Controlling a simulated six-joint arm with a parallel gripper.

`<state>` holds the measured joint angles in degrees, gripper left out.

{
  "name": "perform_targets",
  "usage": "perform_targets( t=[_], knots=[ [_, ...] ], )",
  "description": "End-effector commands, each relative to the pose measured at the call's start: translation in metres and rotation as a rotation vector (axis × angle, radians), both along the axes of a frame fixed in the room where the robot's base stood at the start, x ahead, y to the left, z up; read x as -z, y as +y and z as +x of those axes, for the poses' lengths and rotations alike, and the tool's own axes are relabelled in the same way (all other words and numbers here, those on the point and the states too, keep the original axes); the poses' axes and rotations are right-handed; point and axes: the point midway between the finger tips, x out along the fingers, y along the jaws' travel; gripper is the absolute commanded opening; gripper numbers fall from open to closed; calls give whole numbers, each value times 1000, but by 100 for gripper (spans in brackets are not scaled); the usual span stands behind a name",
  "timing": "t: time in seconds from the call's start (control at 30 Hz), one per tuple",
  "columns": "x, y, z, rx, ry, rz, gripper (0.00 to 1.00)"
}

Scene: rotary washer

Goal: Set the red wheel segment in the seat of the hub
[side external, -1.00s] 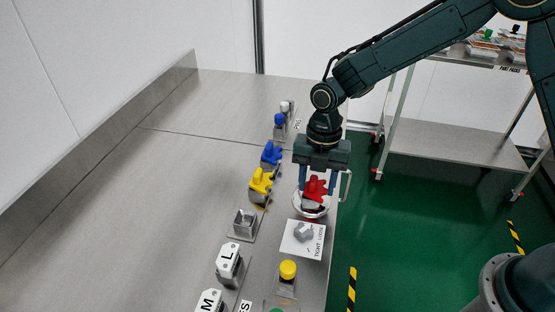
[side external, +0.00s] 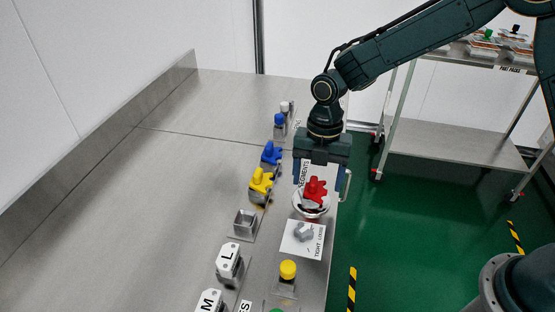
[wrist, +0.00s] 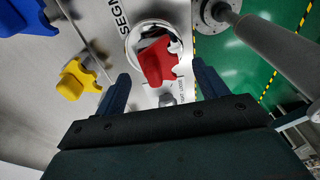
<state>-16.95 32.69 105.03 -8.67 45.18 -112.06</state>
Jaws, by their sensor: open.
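The red wheel segment (side external: 315,190) sits on the round silver-white hub (side external: 311,211) near the table's right edge. In the wrist view, the red segment (wrist: 157,62) lies within the hub's pale rim (wrist: 131,40), to one side of its middle. I cannot tell whether it is fully down in the seat. My gripper (side external: 319,180) is right above, pointing down, with its fingers spread on either side of the segment and apart from it. In the wrist view, the open gripper (wrist: 163,82) has clear gaps beside the red segment.
Yellow (side external: 261,184) and blue (side external: 271,154) segments stand left of the hub. A white plate with a grey knob (side external: 303,232) is in front of it. An empty metal holder (side external: 245,222) and a yellow button (side external: 288,269) are nearer. The left table is clear.

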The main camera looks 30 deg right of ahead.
Motion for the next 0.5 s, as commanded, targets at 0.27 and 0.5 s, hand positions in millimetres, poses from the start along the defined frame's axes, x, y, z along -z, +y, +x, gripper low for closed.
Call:
perform_targets(
  t=[0.27,0.5],
  knots=[
    [-42,-4,4,2,-5,1,72],
    [-83,-7,8,0,-4,1,72]
  ],
)
